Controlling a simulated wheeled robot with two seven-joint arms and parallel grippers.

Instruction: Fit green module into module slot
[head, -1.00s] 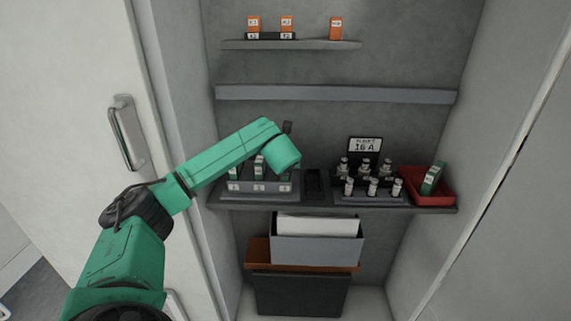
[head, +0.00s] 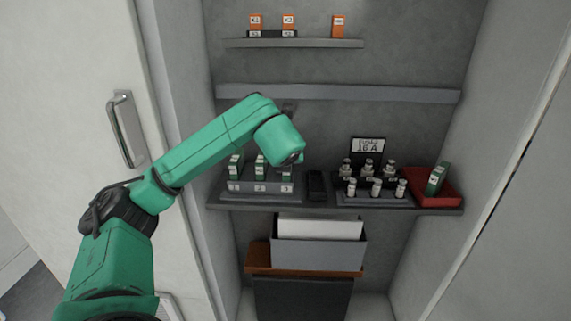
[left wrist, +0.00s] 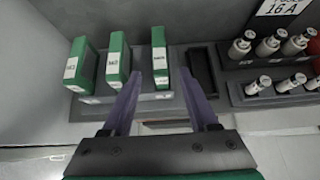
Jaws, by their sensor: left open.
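Three green modules stand upright in a grey rack (head: 258,189) on the shelf: left (head: 235,167), middle (head: 260,167) and right (left wrist: 160,57). The right one is mostly behind my left wrist in the head view. Beside the rack is a dark, empty-looking recess (left wrist: 202,70), also in the head view (head: 316,185). Another green module (head: 437,179) leans tilted in a red tray (head: 450,199). My left gripper (left wrist: 162,98) is open and empty, its fingers pointing toward the rack, either side of the right module in the picture. Contact cannot be told.
A black holder (head: 373,199) with several silver-capped fuses and a "16 A" sign (head: 369,146) stands right of the recess. Upper shelves (head: 338,92) overhang; orange relays (head: 338,27) sit on top. Cabinet walls bound both sides. Boxes (head: 318,251) are below.

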